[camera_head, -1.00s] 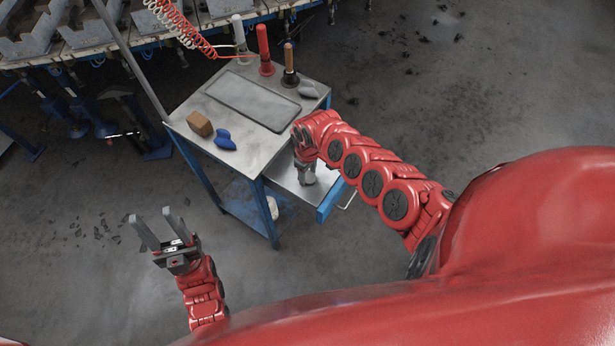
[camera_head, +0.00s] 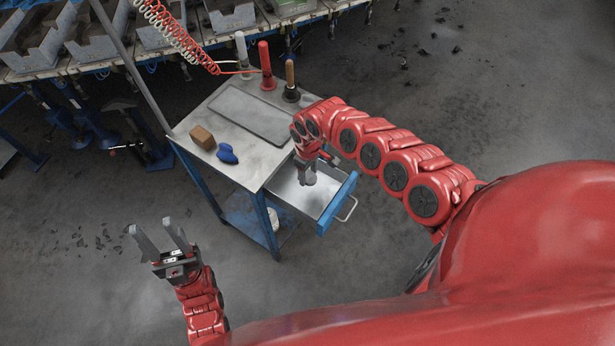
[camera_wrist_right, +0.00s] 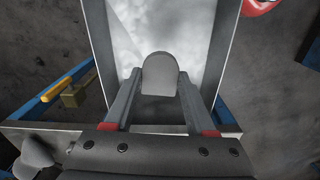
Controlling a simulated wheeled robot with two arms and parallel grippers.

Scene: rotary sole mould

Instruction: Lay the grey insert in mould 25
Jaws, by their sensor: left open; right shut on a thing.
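My right gripper (camera_head: 307,178) is over the open drawer of the trolley. It is shut on a grey piece with a rounded end, which looks like the grey insert (camera_wrist_right: 160,76), seen between the fingers in the right wrist view. The drawer floor shows beneath it. My left gripper (camera_head: 158,232) is open and empty, over bare floor left of the trolley. Several grey moulds (camera_head: 165,28) stand along the bench at the top of the head view. I cannot read their numbers, so I cannot tell which is mould 25.
The trolley top (camera_head: 255,165) bears a dark flat mat (camera_head: 248,113), a brown block (camera_head: 202,137), a blue piece (camera_head: 227,154) and upright handled tools (camera_head: 266,68). The blue-fronted drawer (camera_head: 338,204) sticks out. A post and coiled hoses (camera_head: 180,35) stand between trolley and moulds.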

